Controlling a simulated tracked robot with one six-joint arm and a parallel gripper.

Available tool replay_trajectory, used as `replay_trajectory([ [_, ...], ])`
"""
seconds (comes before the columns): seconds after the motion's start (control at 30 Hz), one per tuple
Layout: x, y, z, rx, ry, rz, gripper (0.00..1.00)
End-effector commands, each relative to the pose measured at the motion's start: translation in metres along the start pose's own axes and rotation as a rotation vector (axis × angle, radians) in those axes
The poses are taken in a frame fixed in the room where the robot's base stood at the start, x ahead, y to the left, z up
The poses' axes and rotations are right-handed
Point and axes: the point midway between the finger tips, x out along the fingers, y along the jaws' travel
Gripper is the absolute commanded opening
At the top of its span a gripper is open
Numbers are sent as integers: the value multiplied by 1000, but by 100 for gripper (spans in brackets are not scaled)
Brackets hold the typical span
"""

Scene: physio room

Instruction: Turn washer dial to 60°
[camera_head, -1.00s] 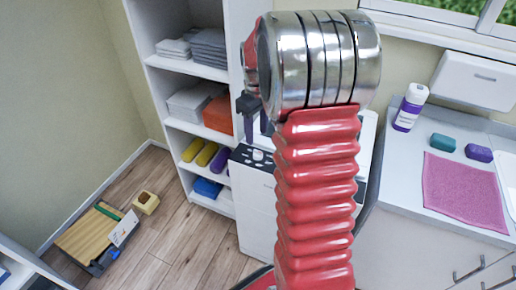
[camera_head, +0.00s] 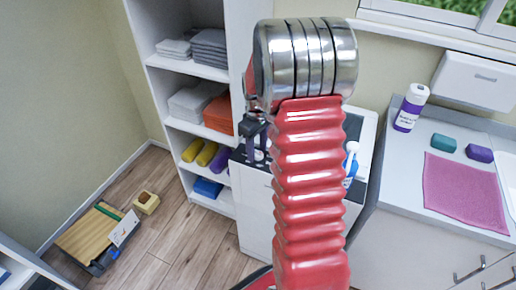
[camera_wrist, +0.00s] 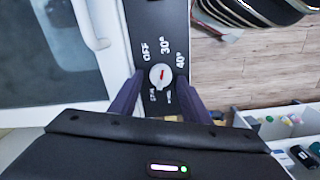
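The washer dial (camera_wrist: 160,76) is a small round white knob with a red mark on a black panel (camera_wrist: 146,18). I read OFF, 30° and 40° around its far side. The labels on the near side are too small and partly hidden to read. My gripper (camera_wrist: 160,79) is open, with one dark finger on each side of the dial and a small gap visible on both sides. In the head view my gripper (camera_head: 254,132) is low over the panel, and the white washer (camera_head: 257,208) stands below, partly hidden by my arm.
A white and blue bottle (camera_head: 351,160) stands on the washer top, right of my arm. A shelf unit with towels (camera_head: 209,52) is at the left. A counter with a pink towel (camera_head: 464,190) is at the right.

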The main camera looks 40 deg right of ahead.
Motion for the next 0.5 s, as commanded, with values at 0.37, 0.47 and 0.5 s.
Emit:
replay_trajectory([
  [0.37,0,0,0,0,0,1,16],
  [0.47,0,0,0,0,1,1,9],
  [0.5,0,1,0,0,1,1,6],
])
